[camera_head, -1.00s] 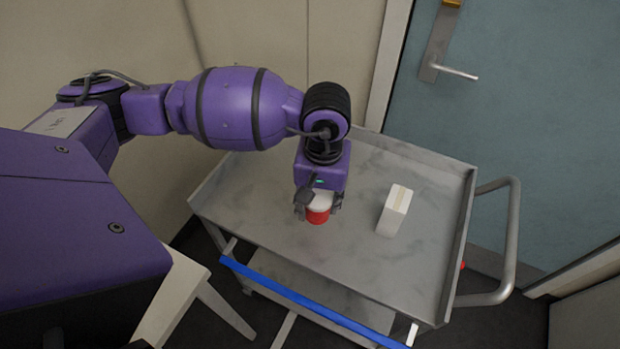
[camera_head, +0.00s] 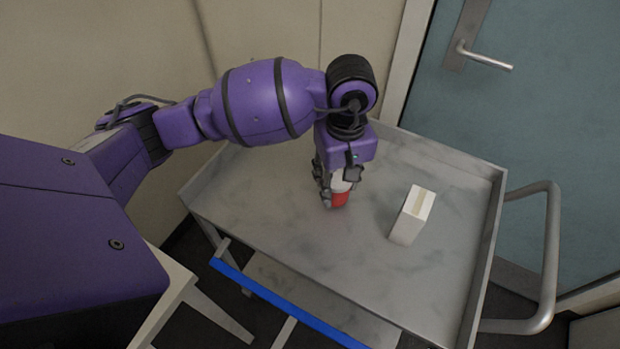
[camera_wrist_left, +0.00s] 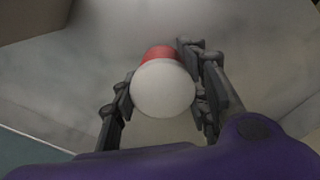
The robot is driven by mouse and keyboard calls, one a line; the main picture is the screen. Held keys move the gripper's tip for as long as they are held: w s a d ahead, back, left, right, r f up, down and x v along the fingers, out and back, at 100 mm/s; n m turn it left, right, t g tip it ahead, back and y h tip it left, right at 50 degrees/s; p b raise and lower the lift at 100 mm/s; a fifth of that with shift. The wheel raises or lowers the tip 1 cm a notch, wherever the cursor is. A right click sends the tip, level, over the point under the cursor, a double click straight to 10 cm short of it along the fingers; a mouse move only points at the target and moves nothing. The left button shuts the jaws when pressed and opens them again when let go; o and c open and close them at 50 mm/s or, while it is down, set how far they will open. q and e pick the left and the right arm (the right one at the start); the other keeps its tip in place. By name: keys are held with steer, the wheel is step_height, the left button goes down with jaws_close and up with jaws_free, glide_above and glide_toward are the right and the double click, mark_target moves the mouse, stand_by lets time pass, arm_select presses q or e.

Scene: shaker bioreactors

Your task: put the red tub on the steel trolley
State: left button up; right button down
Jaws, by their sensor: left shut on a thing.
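The red tub (camera_head: 340,199) has a white lid and is held upright or nearly so between the fingers of my left gripper (camera_head: 338,184). In the left wrist view the tub (camera_wrist_left: 160,53) shows its round white lid towards the camera, with a finger on each side of it. The left gripper (camera_wrist_left: 160,97) is shut on the tub. My right gripper is not in view.
A white box (camera_head: 412,215) stands on the trolley to the right of the tub. The trolley has raised rims and a handle (camera_head: 550,260) at the right. A door (camera_head: 530,110) is behind. The front of the trolley top is bare.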

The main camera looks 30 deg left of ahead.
mark_target(339, 176)
arm_select(q)
steer(key=shift+w+f, duration=0.1)
steer(key=shift+f, duration=0.35)
steer(key=shift+f, duration=0.2)
steer(key=shift+c, duration=0.2)
steer(key=o, duration=1.2)
steer(key=shift+o, duration=0.2)
step_height(339, 176, up, 12)
steer(key=shift+r, duration=0.2)
